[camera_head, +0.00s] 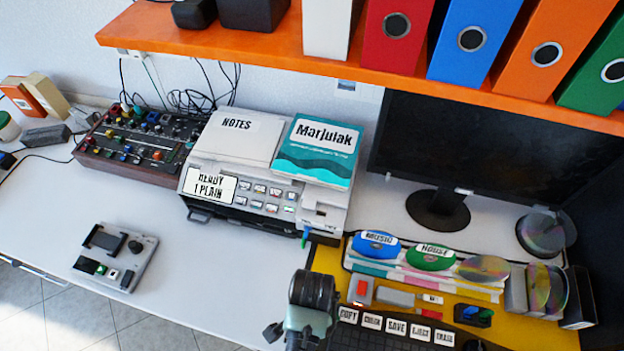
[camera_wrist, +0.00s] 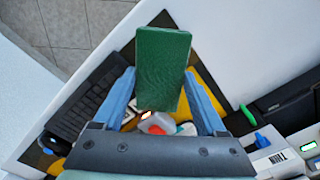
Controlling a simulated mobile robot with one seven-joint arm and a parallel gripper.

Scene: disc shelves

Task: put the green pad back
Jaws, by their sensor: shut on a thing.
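The green pad (camera_wrist: 163,60) is a dark green, textured rectangular block in the wrist view. My gripper (camera_wrist: 160,88) is shut on it, with one blue finger along each side and the pad reaching beyond the fingertips. In the head view my gripper's wrist (camera_head: 309,312) shows at the bottom centre, over the front edge of the desk. Its fingers and the green pad cannot be made out there. Below the pad in the wrist view lies a grey and red item (camera_wrist: 156,123), partly hidden.
A yellow mat (camera_head: 330,260) holds a keyboard (camera_head: 385,332), small blocks and a disc rack (camera_head: 455,275). A printer (camera_head: 265,175) stands behind. A grey device (camera_head: 116,257) sits on the left of the desk, with bare white desk between it and my gripper. A monitor stands at right.

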